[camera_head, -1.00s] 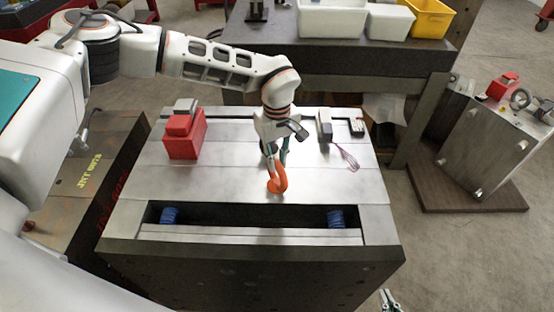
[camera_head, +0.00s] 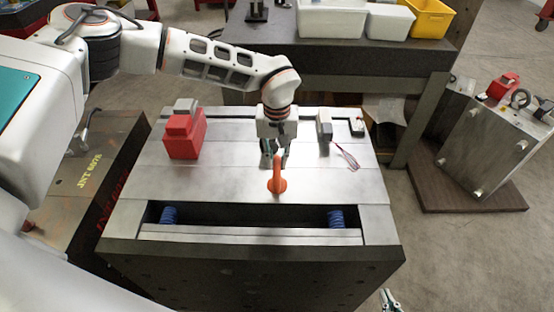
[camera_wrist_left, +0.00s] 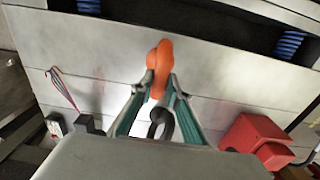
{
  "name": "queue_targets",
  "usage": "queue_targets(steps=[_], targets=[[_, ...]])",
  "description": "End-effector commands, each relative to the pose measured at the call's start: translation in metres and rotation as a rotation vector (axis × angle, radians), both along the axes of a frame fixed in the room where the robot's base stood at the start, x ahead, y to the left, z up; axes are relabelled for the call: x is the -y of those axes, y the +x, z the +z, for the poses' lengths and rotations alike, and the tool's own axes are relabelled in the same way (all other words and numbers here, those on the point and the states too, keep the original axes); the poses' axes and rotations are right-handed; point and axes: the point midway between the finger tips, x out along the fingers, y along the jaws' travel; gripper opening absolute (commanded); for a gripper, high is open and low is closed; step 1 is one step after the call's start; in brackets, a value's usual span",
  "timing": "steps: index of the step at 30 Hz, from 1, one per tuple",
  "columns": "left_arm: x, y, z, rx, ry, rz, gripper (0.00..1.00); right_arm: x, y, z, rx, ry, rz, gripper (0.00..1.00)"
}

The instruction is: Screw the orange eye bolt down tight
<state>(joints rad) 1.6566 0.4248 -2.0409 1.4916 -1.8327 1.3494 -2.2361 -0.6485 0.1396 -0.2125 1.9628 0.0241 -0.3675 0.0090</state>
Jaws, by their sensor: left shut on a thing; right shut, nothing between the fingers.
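The orange eye bolt (camera_head: 277,180) stands upright in the top of the mould base (camera_head: 230,180), just behind its open slot. Its ring is seen nearly edge-on in the head view. My left gripper (camera_head: 276,163) reaches down from behind it. In the left wrist view, the fingertips of my left gripper (camera_wrist_left: 161,86) are shut on the orange eye bolt (camera_wrist_left: 159,60), one on each side. How far the thread is seated is hidden. My right gripper (camera_head: 388,300) shows only at the bottom edge of the head view, empty and shut.
A red block (camera_head: 185,135) stands at the left on the mould base. A small grey-white device (camera_head: 324,126) with a red wire lies at the back right. The slot holds blue springs (camera_head: 335,218). A bench (camera_head: 340,60) with bins stands behind. The plate around the bolt is clear.

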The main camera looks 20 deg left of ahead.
Motion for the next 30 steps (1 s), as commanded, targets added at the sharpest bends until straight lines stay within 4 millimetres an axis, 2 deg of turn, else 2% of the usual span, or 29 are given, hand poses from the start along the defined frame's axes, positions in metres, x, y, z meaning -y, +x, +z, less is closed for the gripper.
queue_targets(steps=[6, 15, 16, 18, 30], targets=[[-0.0002, -0.001, -0.0016, -0.002, 0.002, -0.16, 0.0, 0.0, 0.0, -0.0001, 0.0, 0.0, 0.0, 0.0], [-0.0001, -0.0012, -0.0018, -0.002, 0.002, -0.185, 0.0, 0.0001, -0.0001, -0.0003, 0.0, 0.0, 0.0, 0.0], [-0.0001, -0.0012, -0.0018, -0.002, 0.002, -0.185, 0.21, 0.0001, -0.0001, -0.0003, 0.0, 0.0, 0.0, 0.0], [-0.0001, -0.0013, -0.0017, -0.002, 0.002, -0.184, 0.36, 0.0, -0.0001, -0.0003, 0.0, 0.0, 0.0, 0.0], [-0.0008, -0.0017, -0.0001, -0.005, 0.002, -0.183, 0.36, 0.0001, -0.0003, -0.0006, -0.001, 0.0, 0.0, 0.0]])
